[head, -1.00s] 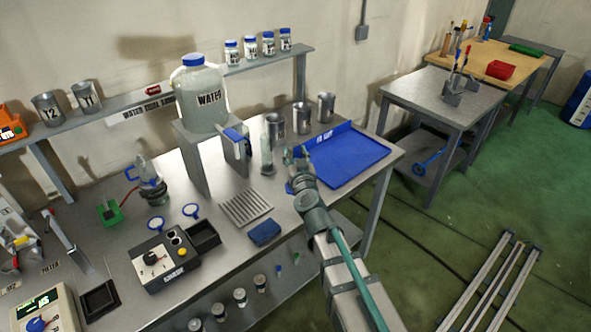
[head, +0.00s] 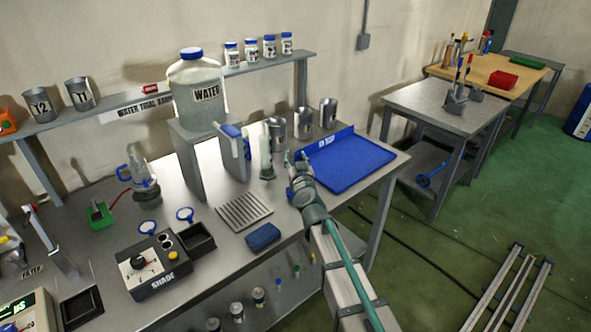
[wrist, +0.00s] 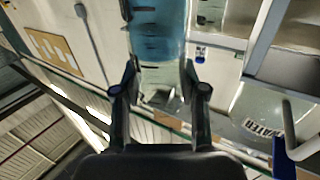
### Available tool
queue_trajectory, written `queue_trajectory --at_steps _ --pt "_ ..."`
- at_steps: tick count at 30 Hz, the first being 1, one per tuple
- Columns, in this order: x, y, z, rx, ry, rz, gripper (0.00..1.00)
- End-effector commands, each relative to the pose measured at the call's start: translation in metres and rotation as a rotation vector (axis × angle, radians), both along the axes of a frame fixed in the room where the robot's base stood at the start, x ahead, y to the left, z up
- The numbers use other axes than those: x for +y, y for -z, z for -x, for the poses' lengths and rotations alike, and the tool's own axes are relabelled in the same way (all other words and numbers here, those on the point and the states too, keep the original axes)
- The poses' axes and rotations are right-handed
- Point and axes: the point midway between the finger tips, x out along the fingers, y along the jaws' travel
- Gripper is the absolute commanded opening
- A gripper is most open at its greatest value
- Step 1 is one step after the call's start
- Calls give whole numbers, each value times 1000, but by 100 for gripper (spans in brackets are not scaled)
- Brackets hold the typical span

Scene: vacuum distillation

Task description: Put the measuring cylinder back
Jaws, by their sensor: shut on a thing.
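The measuring cylinder (head: 266,158) is a tall clear vessel. In the head view it appears upright at the back of the bench, between the blue-handled jug and the metal beakers. My gripper (head: 289,160) is close by on its right; the arm partly hides the contact area. In the wrist view the cylinder (wrist: 158,45) shows blue-tinted with dark graduation marks. My gripper's fingers (wrist: 160,88) are closed on either side of it. Whether its base touches the bench cannot be told.
A blue tray (head: 345,165) lies to the right, with metal beakers (head: 302,122) behind it. A slotted rack (head: 244,210) and blue block (head: 262,237) lie in front.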

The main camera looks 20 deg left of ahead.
Motion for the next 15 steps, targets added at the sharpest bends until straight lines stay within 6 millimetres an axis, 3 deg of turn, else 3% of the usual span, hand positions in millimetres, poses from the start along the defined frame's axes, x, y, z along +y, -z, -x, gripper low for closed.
queue_trajectory --at_steps 1,4,15 --pt "0 11 0 -1 0 0 0" --pt "0 19 1 -1 0 -1 0" --pt "0 20 1 -1 0 -1 0"
